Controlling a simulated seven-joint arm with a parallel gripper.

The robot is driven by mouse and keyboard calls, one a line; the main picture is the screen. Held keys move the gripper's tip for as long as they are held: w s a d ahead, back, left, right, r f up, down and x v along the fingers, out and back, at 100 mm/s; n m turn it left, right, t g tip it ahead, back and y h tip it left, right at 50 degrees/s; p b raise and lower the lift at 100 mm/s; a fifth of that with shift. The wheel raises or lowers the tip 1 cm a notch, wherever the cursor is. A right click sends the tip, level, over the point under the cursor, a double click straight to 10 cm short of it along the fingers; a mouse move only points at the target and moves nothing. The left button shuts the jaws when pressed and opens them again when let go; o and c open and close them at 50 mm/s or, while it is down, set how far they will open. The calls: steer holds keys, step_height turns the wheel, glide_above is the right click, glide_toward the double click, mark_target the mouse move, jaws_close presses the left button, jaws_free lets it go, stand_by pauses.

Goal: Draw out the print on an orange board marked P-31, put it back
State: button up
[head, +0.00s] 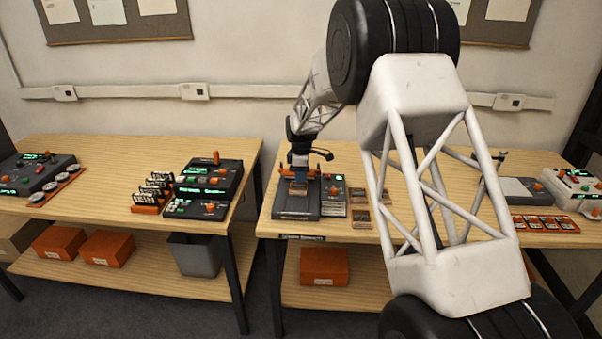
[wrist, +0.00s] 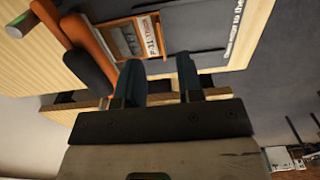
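An orange board (wrist: 112,42) with a print and a white label strip (wrist: 152,38) lies in a dark device in the wrist view. The label's small lettering looks like P-31, but I cannot read it surely. In the head view an orange board (head: 298,188) shows on the dark device (head: 296,208) at the front of the middle table. My gripper (head: 299,163) is just above it, pointing down. In the wrist view the two fingers of my gripper (wrist: 160,78) are apart with nothing visible between them, and the board lies beyond their tips.
A control panel (head: 333,190) with an orange knob stands right of the device. Several orange-edged boards (head: 361,216) lie further right, partly behind my arm. An orange lever (wrist: 75,35) is close to my left finger in the wrist view. An orange box (head: 324,266) sits on the lower shelf.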

mark_target(299, 185)
steer(key=shift+f, duration=3.45)
jaws_close()
